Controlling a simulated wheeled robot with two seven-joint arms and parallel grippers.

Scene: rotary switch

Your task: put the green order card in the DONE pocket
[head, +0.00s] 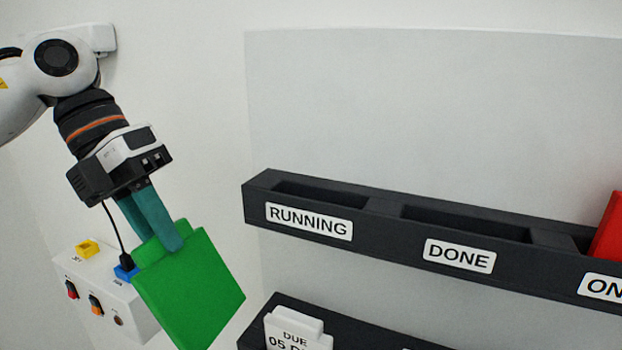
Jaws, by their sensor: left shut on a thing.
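My left gripper (160,246) is shut on the green order card (195,290), gripping its upper tab. The card hangs tilted below the teal fingers, left of the dark rack (375,206) and apart from it. The DONE pocket (465,222) is an empty-looking slot in the rack, above the white DONE label (459,256). My right gripper is not in view.
The RUNNING pocket (320,191) lies left of DONE. A red card (609,228) stands in the pocket at the right edge. A lower rack (366,335) holds a white card (297,332). A white switch box (122,318) is partly behind the green card.

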